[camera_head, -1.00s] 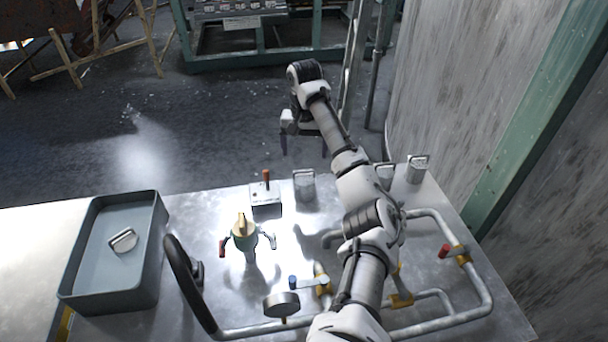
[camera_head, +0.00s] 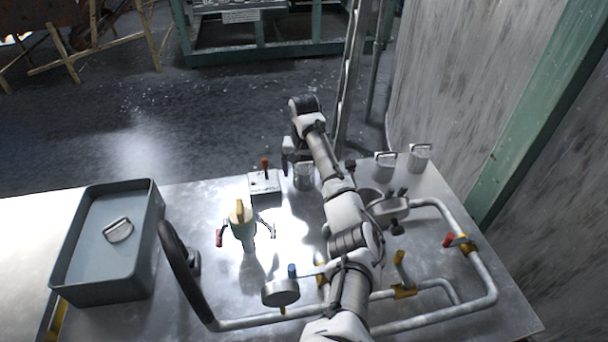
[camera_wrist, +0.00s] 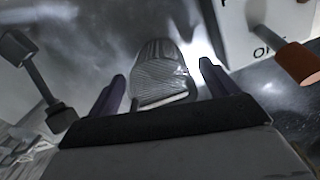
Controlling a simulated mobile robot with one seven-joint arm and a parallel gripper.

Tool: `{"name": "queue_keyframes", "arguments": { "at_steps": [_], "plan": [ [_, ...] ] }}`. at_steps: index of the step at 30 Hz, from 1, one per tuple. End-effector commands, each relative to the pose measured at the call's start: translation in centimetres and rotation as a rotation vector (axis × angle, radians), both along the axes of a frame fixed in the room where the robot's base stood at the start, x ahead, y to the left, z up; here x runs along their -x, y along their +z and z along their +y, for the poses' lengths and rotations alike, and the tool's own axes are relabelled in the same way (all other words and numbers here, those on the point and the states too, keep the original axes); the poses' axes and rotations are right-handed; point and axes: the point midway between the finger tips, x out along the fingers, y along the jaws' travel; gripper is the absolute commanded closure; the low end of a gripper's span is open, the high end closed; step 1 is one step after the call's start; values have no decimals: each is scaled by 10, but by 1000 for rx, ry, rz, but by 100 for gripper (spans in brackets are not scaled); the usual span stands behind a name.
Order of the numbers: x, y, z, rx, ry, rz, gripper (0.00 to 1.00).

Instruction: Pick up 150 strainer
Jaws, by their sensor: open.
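A silver metal strainer (camera_head: 304,180) with an upright handle stands at the far edge of the metal table. In the wrist view a ribbed grey strainer (camera_wrist: 162,82) shows between the two dark fingers of my gripper (camera_wrist: 162,70). The fingers are apart, one on each side of it, with gaps still visible. In the head view my gripper (camera_head: 299,163) is down at this strainer and partly hides its top. Similar strainers stand farther right (camera_head: 385,166) and at the far right (camera_head: 419,158). Another strainer (camera_head: 118,230) lies in the grey tray. I cannot read any number on them.
A switch box (camera_head: 265,188) with an orange lever stands close left of the strainer. The grey tray (camera_head: 105,290) is at the left.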

Motion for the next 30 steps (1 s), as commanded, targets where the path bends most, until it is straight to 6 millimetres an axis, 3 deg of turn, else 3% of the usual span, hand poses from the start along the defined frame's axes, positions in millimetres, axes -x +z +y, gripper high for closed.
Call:
{"name": "queue_keyframes", "arguments": {
  "at_steps": [9, 21, 30],
  "plan": [
    [0, -7, 0, 0, 0, 0, 14],
    [0, -7, 0, 0, 0, 0, 65],
    [0, -4, 0, 0, 0, -1, 65]
  ]
}}
